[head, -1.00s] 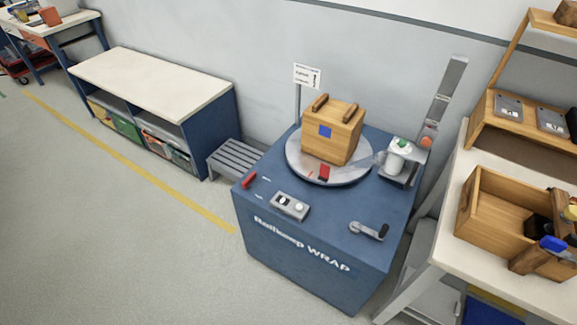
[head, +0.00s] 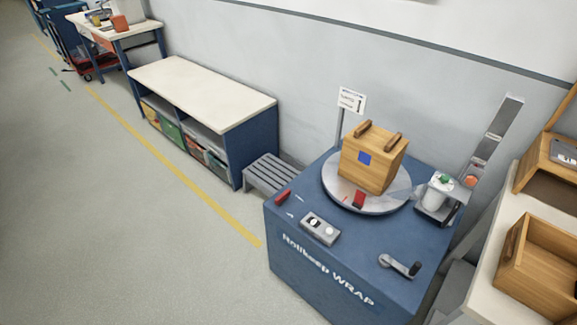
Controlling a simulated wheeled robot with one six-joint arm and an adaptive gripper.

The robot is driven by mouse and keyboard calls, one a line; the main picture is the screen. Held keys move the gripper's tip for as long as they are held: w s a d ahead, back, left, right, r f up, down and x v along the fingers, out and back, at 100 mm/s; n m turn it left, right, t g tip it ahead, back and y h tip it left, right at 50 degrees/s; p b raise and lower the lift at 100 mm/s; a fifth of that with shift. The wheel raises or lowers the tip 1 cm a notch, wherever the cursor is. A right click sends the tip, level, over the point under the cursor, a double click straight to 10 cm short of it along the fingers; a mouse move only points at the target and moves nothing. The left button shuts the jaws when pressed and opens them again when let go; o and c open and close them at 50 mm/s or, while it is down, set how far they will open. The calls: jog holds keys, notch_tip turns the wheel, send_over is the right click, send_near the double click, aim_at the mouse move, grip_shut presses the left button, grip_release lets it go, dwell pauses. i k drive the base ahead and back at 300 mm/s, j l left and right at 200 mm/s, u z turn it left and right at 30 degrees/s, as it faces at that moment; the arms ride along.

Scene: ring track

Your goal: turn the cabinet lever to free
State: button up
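The blue cabinet (head: 310,285) with "WRAP" lettering on its front stands at the lower right of the head view. A small red lever (head: 283,198) lies at the left edge of its top, with small pale marks beside it too small to read. A grey crank with a black handle (head: 400,266) sits near the front right of the top. A grey control box (head: 320,228) with light round knobs lies between them. My gripper is not in view.
A round grey turntable (head: 345,195) on the cabinet bears a wooden crate (head: 372,170). A slatted grey step (head: 270,175) and a white-topped shelf unit (head: 200,90) stand to the left. A bench with a wooden box (head: 535,270) is at the right. The floor (head: 110,230) at left is clear.

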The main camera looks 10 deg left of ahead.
aim_at(279, 200)
jog(key=i+j, duration=0.45)
jog(key=i, duration=0.15)
jog(key=i+j+z, duration=0.1)
jog(key=i+j, duration=0.3)
jog(key=i, duration=0.15)
